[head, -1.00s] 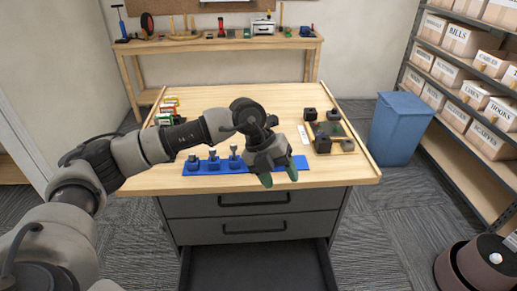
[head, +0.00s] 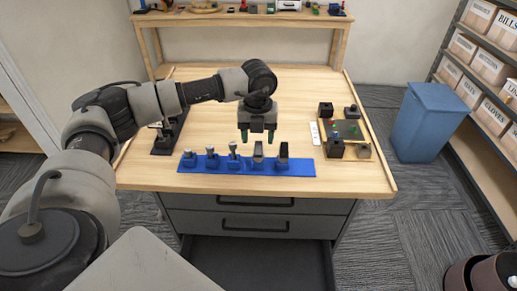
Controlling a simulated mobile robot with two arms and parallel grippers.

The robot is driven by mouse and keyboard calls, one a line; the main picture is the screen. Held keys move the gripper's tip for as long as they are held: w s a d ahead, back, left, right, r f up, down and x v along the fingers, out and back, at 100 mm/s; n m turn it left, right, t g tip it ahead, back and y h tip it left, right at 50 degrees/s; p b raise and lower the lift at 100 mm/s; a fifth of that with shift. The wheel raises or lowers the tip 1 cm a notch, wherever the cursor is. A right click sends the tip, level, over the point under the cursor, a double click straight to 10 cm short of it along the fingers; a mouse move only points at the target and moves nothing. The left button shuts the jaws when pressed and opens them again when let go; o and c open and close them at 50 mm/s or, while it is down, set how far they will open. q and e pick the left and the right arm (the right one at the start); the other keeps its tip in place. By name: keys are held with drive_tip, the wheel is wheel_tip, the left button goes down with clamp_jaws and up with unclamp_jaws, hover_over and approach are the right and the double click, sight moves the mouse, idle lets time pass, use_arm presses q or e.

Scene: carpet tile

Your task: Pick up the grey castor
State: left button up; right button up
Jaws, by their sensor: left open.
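A blue strip (head: 222,168) lies along the table's front, with several small grey and dark fittings standing in a row on it. Three have pale metal tops: one at the left end (head: 189,158), one beside it (head: 211,158) and one near the middle (head: 233,153). Two darker upright ones (head: 258,156) stand to the right. They are too small to tell which is the grey castor. My left gripper (head: 257,135) points down, open and empty, with green fingertips, just above or behind the right half of the row. My right gripper is out of view.
A wooden tray (head: 360,143) with dark blocks and red and green bits sits at the right. A dark board (head: 162,149) with metal pieces lies at the left, partly behind my arm. A blue bin (head: 428,120) stands right of the table. The table's back middle is clear.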

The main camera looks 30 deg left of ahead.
sight(258, 142)
use_arm(q)
drive_tip(key=shift+w+f, duration=0.1)
drive_tip(key=shift+f, duration=0.25)
wheel_tip(258, 142, down, 4)
drive_tip(key=shift+r+p, duration=0.2)
drive_tip(key=shift+p, duration=0.85)
drive_tip(key=shift+f, duration=0.65)
drive_tip(key=shift+c, duration=0.7)
drive_tip(key=c, duration=0.9)
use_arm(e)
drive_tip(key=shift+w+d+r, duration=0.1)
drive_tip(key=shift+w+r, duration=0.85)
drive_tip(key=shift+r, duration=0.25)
